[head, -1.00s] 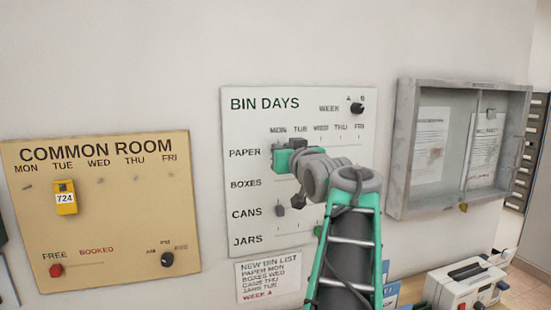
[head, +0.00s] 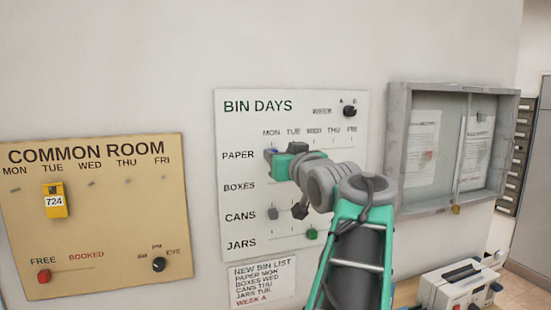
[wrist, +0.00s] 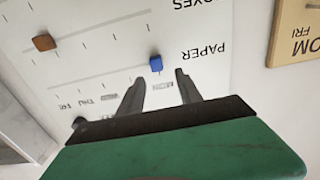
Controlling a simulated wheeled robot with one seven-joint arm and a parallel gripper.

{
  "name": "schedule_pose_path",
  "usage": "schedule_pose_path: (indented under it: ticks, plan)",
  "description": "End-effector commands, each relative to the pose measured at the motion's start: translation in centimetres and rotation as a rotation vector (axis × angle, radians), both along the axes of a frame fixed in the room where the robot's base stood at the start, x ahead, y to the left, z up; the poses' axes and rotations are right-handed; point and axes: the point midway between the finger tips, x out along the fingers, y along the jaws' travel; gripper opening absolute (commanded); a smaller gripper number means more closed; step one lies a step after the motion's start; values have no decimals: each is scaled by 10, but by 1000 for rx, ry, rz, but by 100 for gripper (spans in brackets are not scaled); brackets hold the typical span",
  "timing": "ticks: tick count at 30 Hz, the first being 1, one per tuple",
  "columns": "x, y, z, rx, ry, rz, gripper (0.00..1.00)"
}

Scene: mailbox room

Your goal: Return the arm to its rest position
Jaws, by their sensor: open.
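My arm reaches up in front of the white BIN DAYS board (head: 232,135). My gripper (wrist: 160,80) is open and empty in the wrist view, which sees the board upside down. Its two dark fingers point at the board near the MON label. The blue slider (wrist: 156,63) of the PAPER row shows just beyond and between the fingertips, apparently apart from them. In the head view the green hand (head: 284,166) covers part of the PAPER row, and the fingertips are hard to make out. The blue slider (head: 271,152) shows at its left, under MON.
The CANS slider (head: 272,213) and green JARS slider (head: 311,234) are below the hand. A NEW BIN LIST note (head: 262,282) hangs below. The COMMON ROOM board (head: 95,230) is left, a glass-fronted notice case (head: 398,150) right, and a white device (head: 460,285) low right.

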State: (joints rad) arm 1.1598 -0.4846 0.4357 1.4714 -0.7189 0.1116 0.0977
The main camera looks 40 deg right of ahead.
Motion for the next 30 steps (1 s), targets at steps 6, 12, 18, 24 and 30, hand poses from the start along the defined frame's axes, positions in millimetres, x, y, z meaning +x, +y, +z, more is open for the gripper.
schedule_pose_path:
  ticks: [6, 12, 18, 24, 30]
  plan:
    - [-29, 14, -2, -1, 0, -1, 42]
    - [-31, 16, 0, 0, 1, 1, 42]
    - [-30, 15, 0, 0, 1, 2, 42]
    - [9, 54, -58, 95, 111, 63, 42]
    - [46, 160, -193, 250, 421, 188, 42]
